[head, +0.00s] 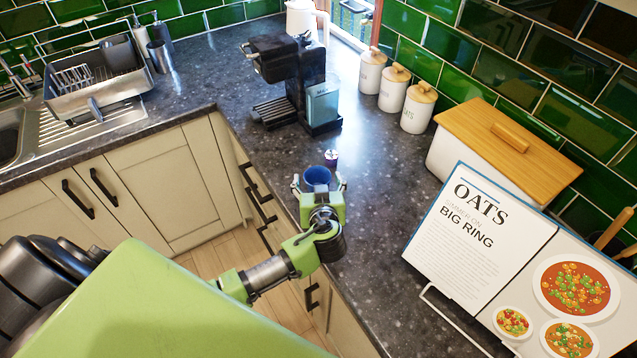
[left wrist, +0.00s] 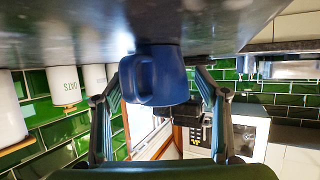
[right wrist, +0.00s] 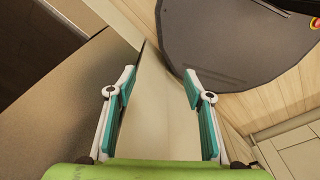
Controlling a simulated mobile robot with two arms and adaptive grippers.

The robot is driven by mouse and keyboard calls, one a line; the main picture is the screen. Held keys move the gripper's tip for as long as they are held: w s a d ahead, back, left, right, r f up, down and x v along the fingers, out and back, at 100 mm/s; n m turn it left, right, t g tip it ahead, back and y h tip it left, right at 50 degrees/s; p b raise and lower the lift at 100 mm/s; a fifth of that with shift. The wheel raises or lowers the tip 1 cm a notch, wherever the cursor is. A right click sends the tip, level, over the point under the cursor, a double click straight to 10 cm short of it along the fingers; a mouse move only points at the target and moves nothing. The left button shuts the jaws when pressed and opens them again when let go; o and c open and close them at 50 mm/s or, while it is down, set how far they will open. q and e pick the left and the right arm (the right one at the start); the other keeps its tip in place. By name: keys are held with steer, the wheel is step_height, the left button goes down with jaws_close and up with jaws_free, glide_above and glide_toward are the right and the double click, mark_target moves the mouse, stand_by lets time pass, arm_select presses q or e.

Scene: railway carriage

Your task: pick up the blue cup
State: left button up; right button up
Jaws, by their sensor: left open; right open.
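The blue cup (head: 317,176) stands on the dark speckled countertop (head: 375,215), near its front edge. My left gripper (head: 318,186) is open at the cup, with one finger on each side of it. In the left wrist view, which is upside down, the cup (left wrist: 165,76) is between the open fingers, its handle toward the left of the picture. Small gaps seem to remain beside the cup; contact is hard to tell. My right gripper (right wrist: 158,77) is open and empty in the right wrist view, and it is not seen in the head view.
A black coffee machine (head: 290,80) is farther back. White canisters (head: 417,108), a bread bin (head: 470,165) and an open cookbook (head: 480,240) stand to the right. A dish rack (head: 98,80) is at the left.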

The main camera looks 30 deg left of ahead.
arm_select(q)
steer(key=shift+s, duration=0.1)
steer(key=c, duration=1.3)
steer(key=shift+c, duration=0.2)
steer(key=shift+r, duration=0.15)
